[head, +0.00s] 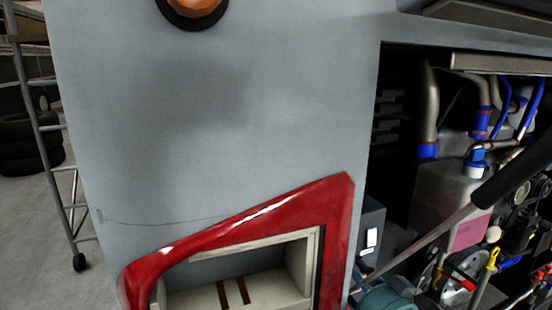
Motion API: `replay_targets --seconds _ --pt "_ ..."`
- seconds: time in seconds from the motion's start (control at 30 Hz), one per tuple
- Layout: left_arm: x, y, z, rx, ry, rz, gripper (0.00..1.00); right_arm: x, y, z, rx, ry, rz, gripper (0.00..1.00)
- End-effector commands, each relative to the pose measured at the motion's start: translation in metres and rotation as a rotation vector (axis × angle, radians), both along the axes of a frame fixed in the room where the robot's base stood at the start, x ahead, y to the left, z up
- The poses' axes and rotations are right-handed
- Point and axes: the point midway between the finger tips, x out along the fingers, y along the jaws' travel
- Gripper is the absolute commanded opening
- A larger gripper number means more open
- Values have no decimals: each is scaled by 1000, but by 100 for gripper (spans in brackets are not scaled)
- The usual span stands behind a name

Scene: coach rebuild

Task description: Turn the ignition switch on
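A small white switch (372,238) sits on the face of a dark grey box (369,222) just inside the left edge of the open engine bay. It may be the ignition switch; no label on it is readable, and I cannot tell whether it is on or off. Neither of my grippers shows in the head view.
A grey body panel (230,120) with a red-framed recess (262,215) fills the middle. A strut (440,225) slants across the engine bay, right of the switch. Pipes and engine parts crowd the right. A wheeled metal ladder (50,130) and tyres (18,140) stand left.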

Motion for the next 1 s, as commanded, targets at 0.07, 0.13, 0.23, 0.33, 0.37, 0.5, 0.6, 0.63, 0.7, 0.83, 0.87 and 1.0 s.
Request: replay_targets --seconds 0.07,0.13,0.23,0.33,0.37,0.5,0.6,0.63,0.7,0.83,0.87,1.0 --pt "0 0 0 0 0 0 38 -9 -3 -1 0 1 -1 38" --pt "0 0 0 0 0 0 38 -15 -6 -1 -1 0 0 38" --pt "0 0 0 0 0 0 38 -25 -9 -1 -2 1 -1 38" --pt "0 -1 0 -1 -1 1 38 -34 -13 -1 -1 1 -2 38" --pt "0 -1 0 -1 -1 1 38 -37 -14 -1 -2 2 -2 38" --pt "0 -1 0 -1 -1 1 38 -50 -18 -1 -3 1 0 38" --pt "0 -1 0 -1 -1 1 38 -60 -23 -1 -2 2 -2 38" --pt "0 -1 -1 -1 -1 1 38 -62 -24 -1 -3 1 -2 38" --pt "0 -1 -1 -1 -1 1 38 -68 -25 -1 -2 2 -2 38" --pt "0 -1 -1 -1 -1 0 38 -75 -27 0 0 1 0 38" --pt "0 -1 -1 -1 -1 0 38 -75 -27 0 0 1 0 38" --pt "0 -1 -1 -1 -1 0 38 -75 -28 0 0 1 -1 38"
